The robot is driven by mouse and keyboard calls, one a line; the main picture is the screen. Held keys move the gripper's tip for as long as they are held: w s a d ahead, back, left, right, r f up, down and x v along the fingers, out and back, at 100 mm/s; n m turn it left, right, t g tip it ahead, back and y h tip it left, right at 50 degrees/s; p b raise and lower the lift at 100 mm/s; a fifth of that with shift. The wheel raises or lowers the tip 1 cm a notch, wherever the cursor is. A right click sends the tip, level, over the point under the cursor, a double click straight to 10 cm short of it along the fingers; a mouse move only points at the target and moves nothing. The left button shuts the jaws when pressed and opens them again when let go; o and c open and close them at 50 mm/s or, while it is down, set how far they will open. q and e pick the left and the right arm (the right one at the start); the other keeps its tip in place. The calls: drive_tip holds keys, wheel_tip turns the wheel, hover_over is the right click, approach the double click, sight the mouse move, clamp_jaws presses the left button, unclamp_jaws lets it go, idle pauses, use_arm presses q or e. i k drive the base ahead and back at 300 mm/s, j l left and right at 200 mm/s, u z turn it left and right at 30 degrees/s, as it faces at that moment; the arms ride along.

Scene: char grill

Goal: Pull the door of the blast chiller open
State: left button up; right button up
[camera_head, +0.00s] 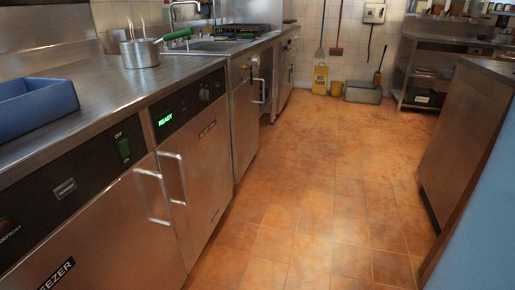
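The blast chiller (200,165) seems to be the steel cabinet under the left counter with a black panel and a green "READY" display (165,120). The small label on its door is too blurred to read surely. Its door looks closed, and its vertical bar handle (182,178) is on the door's left side. Neither of my grippers is in view.
A freezer (95,225) stands directly left, its handle (141,197) close beside the chiller's. The counter holds a blue bin (35,108) and a pot (140,54). A steel cabinet (462,140) and blue surface (485,215) bound the right. The tiled floor (310,170) between is clear.

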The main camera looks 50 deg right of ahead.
sight(194, 162)
drive_tip(key=z, duration=1.3)
